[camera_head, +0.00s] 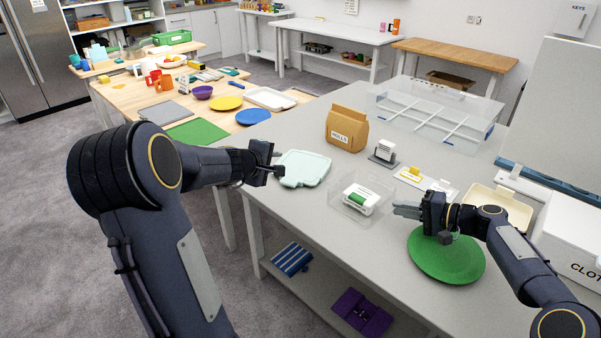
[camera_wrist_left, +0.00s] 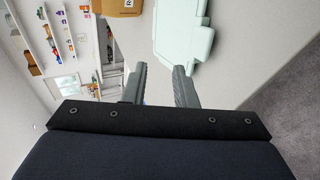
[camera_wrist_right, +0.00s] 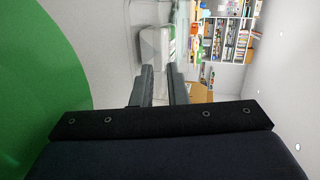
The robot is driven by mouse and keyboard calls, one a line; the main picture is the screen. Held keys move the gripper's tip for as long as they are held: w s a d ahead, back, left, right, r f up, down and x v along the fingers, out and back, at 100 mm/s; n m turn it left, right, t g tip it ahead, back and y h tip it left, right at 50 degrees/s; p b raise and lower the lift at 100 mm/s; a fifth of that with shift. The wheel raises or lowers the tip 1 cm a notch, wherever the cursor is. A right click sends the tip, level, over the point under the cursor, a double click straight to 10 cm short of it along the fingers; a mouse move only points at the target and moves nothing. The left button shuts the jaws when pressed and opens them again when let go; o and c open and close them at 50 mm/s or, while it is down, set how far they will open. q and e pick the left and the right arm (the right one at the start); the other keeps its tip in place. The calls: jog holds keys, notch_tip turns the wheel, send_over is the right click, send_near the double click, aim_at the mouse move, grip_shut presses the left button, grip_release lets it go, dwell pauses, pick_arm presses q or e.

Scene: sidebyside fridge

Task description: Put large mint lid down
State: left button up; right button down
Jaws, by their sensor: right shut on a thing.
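The large mint lid (camera_head: 303,168) lies flat on the grey table near its left edge. It also shows in the left wrist view (camera_wrist_left: 185,30), just beyond my fingertips. My left gripper (camera_head: 279,160) is open and empty beside the lid's left edge; one finger overlaps the lid's tab in the left wrist view, and I cannot tell whether they touch. My right gripper (camera_head: 398,210) is shut at the right edge of a small clear box (camera_head: 345,207) with a white and green thing inside. The box shows beyond the fingers in the right wrist view (camera_wrist_right: 155,40).
A green round mat (camera_head: 446,262) lies under my right wrist. A brown paper bag (camera_head: 346,131), a grey stand with a white block (camera_head: 384,151), and a large divided clear bin (camera_head: 432,112) stand behind. A cream tray (camera_head: 500,205) is at the right.

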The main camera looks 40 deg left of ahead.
jog(key=shift+s+f, duration=0.1)
jog(key=shift+f, duration=0.3)
pick_arm(q)
notch_tip(320, 180, up, 7)
jog(key=s, duration=0.2)
jog(key=shift+s+d+r, duration=0.2)
jog(key=shift+s+d, duration=0.05)
pick_arm(e)
jog(key=c, duration=1.3)
grip_release()
jog(key=shift+c, duration=0.2)
jog(key=shift+r, duration=0.2)
jog(key=v, duration=1.2)
pick_arm(q)
jog(key=shift+f, duration=0.1)
